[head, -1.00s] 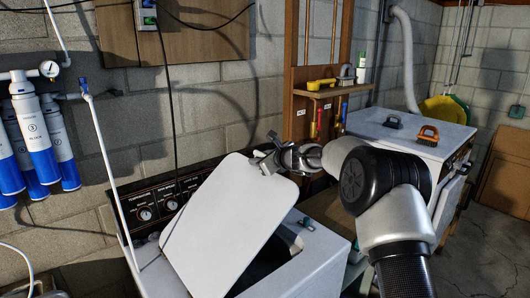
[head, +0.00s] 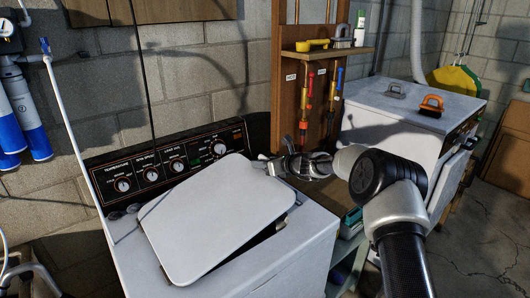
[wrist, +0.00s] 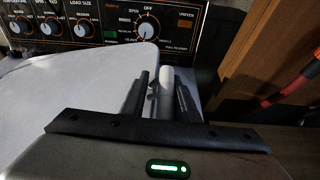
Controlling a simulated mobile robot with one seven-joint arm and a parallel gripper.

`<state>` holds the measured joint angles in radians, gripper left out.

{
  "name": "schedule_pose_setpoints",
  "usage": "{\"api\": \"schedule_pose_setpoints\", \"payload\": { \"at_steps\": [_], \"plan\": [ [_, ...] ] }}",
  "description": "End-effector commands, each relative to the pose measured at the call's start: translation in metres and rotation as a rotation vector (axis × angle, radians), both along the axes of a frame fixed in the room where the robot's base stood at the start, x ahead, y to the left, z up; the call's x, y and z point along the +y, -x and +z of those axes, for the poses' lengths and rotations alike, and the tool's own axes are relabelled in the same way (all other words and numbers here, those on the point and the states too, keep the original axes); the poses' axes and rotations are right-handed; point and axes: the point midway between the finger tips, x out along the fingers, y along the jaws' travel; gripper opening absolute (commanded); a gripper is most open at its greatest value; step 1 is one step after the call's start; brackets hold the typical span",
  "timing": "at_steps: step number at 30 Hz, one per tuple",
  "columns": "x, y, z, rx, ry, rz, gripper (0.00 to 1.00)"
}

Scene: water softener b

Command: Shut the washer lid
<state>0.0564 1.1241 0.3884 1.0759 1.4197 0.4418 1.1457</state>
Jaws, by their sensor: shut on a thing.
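The white washer lid (head: 215,220) hangs at a low tilt over the tub opening of the washer (head: 290,262). A dark gap shows under its right and front edges. In the wrist view, the two dark fingers of my gripper (wrist: 162,95) are at the right edge of the lid (wrist: 75,95). The exact contact is hard to see there. The control panel (head: 175,165) with its knobs stands behind the lid.
A second white appliance (head: 400,120) stands to the right, with an orange-handled brush (head: 431,105) on top. A wooden shelf (head: 325,60) with tools and valves stands between them. A cinder block wall closes the back. Open concrete floor is at the lower right.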

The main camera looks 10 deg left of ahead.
Motion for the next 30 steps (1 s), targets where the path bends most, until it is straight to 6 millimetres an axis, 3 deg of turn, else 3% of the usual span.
{"api": "schedule_pose_setpoints", "payload": {
  "at_steps": [1,9,25,26,30],
  "plan": [
    [-0.001,0.001,-0.022,0.006,0.007,0.001,0.00],
    [-0.003,-0.002,-0.048,0.005,0.006,0.001,0.00],
    [-0.003,-0.002,-0.051,0.002,0.007,0.003,0.00],
    [-0.003,-0.003,-0.051,0.002,0.007,0.003,0.35],
    [-0.003,-0.003,-0.049,0.002,0.004,0.003,0.35]
  ]
}}
